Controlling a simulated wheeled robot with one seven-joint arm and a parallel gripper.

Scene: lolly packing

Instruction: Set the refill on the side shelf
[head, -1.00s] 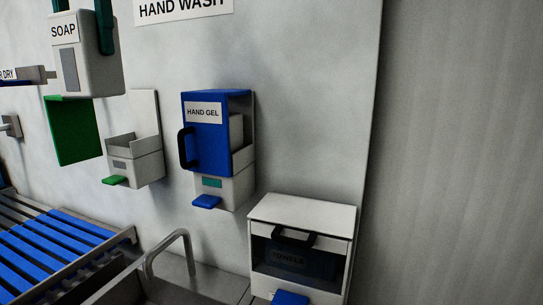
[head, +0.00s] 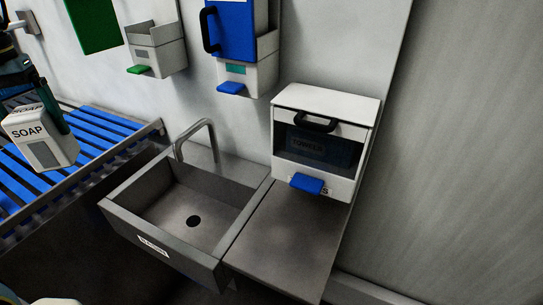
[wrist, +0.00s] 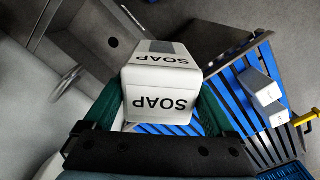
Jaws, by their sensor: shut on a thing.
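The white soap refill (head: 42,142), labelled SOAP, is at the left edge of the head view, in front of the blue rollers. It fills the middle of the wrist view (wrist: 158,85). My gripper (wrist: 158,108) is shut on it, with a green finger on each side. In the head view my gripper (head: 45,108) is partly cut off. The side shelf, seemingly the bare steel top (head: 280,240) right of the sink, is well to the right of the refill. Its back part is under the towel box.
The steel sink (head: 150,240) with its tap (head: 197,135) lies between the refill and the shelf. A white towel box (head: 325,110) stands at the back. Hand gel (head: 235,30) and an empty-looking holder (head: 158,50) are on the wall. Blue rollers (head: 95,135) run left.

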